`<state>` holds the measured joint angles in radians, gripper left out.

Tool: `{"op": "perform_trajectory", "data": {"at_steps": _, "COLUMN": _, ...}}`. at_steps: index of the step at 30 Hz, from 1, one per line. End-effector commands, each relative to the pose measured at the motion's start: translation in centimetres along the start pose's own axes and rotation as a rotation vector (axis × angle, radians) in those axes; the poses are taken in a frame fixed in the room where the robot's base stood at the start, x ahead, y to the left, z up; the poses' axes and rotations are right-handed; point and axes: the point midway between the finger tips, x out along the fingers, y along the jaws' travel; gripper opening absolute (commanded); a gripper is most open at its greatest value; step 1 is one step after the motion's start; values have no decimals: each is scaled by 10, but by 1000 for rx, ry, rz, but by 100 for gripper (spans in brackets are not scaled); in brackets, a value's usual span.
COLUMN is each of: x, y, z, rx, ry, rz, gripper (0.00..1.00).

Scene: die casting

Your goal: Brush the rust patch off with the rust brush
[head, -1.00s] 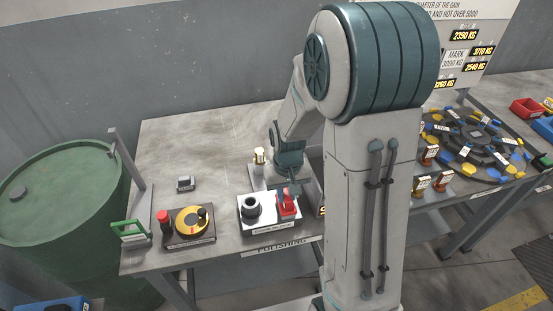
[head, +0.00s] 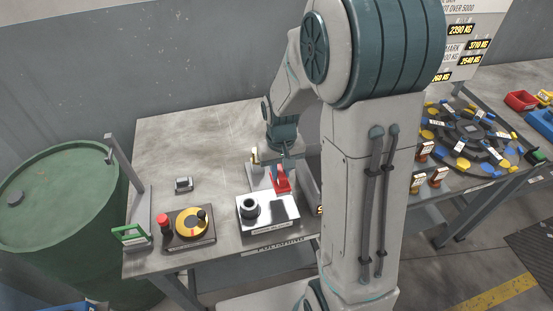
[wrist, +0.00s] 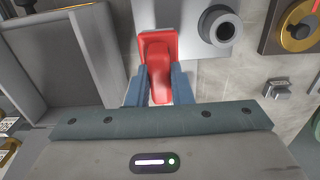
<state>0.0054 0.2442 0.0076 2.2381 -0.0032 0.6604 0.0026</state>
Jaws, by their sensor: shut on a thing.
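My gripper (head: 283,164) is shut on a red-handled tool (head: 280,181), which I take to be the rust brush. In the wrist view the red tool (wrist: 158,58) sits between my two blue fingers (wrist: 157,84). Its red head extends beyond the fingertips and overlaps the edge of the bright metal plate; bristles are not visible. In the head view it is over the back right of the labelled metal plate (head: 278,216). I cannot tell whether it touches anything beneath. I cannot make out a rust patch in either view.
A dark round knob or ring (head: 249,208) stands on the plate. A control box (head: 187,226) with a yellow dial and red button is to the left, near a small grey block (head: 184,184). A grey bin (wrist: 68,60) lies close beside the tool. The table's back left is clear.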

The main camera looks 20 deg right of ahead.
Motion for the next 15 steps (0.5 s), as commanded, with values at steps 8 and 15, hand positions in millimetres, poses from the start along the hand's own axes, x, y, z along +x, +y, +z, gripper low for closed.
{"op": "perform_trajectory", "data": {"at_steps": 8, "x": -25, "y": 0, "z": 0, "rx": 2, "ry": 1, "rz": 0, "gripper": 0}}
{"op": "perform_trajectory", "data": {"at_steps": 15, "x": -25, "y": 0, "z": 0, "rx": 2, "ry": 0, "rz": 0, "gripper": 0}}
